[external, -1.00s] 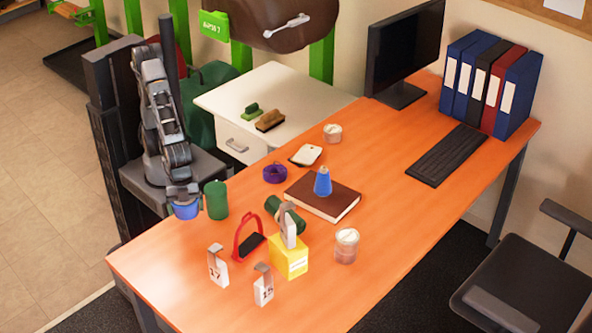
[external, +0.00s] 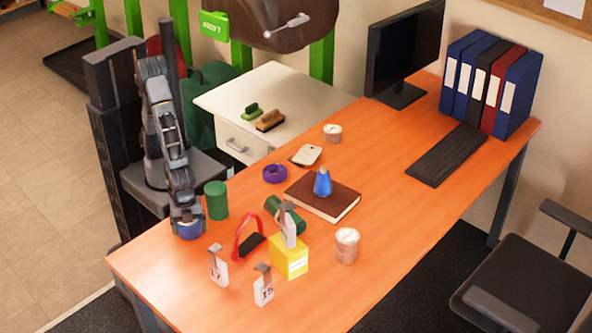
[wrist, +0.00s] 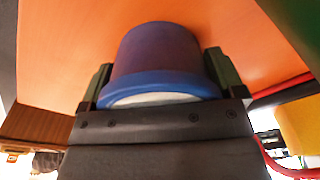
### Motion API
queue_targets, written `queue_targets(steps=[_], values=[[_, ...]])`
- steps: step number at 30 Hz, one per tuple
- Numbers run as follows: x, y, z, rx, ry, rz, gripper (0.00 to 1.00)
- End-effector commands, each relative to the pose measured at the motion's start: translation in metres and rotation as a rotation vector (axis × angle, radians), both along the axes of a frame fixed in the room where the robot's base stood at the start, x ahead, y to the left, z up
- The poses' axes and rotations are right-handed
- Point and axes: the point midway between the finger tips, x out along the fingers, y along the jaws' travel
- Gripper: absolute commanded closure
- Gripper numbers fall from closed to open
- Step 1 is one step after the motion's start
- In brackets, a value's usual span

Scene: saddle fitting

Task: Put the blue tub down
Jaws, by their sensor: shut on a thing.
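The blue tub (external: 188,230) is between the fingers of my gripper (external: 187,214) at the left end of the orange desk. In the wrist view the tub (wrist: 160,62) fills the middle, with a blue rim toward the camera and a pale patch at its edge. The fingers of my gripper (wrist: 160,88) press on both its sides. The tub is low over or on the desk; I cannot tell whether its base touches.
A green cylinder (external: 217,200) stands right beside the tub. A red stirrup-like loop (external: 247,236), white numbered tags (external: 218,266), and a yellow box (external: 290,256) are further right. The desk (external: 150,262) is bare toward its front left corner.

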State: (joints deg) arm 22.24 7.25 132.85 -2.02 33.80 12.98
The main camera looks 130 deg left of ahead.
Motion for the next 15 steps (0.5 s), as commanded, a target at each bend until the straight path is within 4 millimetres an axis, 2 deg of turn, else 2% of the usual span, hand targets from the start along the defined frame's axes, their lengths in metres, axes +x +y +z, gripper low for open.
queue_targets(steps=[4, 5, 6, 8, 15], values=[[0.0002, -0.0001, -0.0043, -0.001, -0.001, 0.0, 0.44], [0.0, 0.0, -0.0031, 0.0, 0.0, 0.0, 0.09], [0.0, 0.0, -0.0028, 0.0, 0.0, 0.0, 0.05], [0.0, 0.0, -0.0028, 0.0, 0.0, 0.0, 0.0], [0.0, 0.0, -0.0011, 0.0, 0.0, 0.0, 0.0]])
